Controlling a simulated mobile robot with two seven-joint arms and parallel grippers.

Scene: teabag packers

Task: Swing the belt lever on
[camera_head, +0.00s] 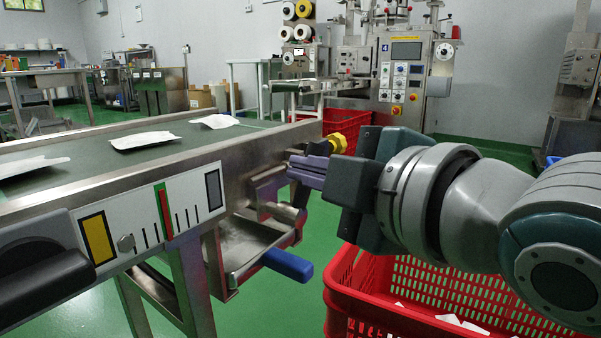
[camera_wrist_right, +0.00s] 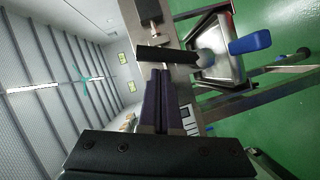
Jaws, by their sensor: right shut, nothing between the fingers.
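My right gripper (camera_head: 292,166) is shut and empty, with its purple fingers pointing left at the end of the steel conveyor (camera_head: 232,160). In the head view the gripper hides most of that spot. My left gripper is not in view.
White packets (camera_head: 144,140) lie on the green belt (camera_head: 75,150). A scale panel (camera_head: 185,205) and dark handle-like part (camera_head: 40,275) are on the near side. A tray's blue handle (camera_head: 288,265) sticks out below my gripper. A red crate (camera_head: 345,298) stands at right.

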